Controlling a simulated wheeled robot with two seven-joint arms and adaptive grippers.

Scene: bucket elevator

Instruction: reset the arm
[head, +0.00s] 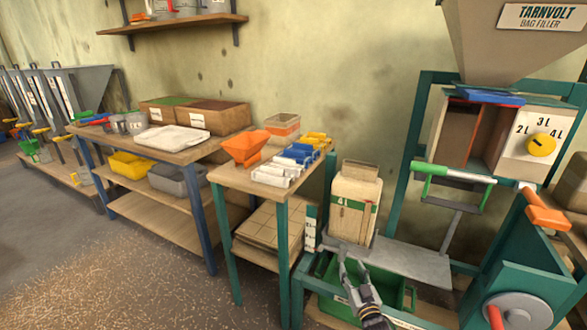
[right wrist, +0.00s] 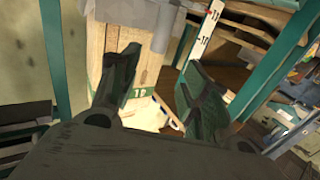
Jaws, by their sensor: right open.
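My right gripper (head: 352,268) is open and empty, low in front of the bag filler in the head view. Its two spread fingers (right wrist: 158,88) also fill the near part of the right wrist view. A tan bag (head: 352,200) with a green band and a "4L" mark stands upright behind and above the fingers, by the grey shelf. The same bag (right wrist: 128,45) shows between and beyond the fingers in the right wrist view; I cannot tell the exact gap. My left gripper is not in view.
The bag filler's teal frame (head: 413,130) stands at the right, with a yellow knob (head: 541,145) and an orange handle (head: 545,212). A green crate (head: 335,303) lies below the gripper. A small table (head: 233,176) with an orange funnel (head: 245,147) is left.

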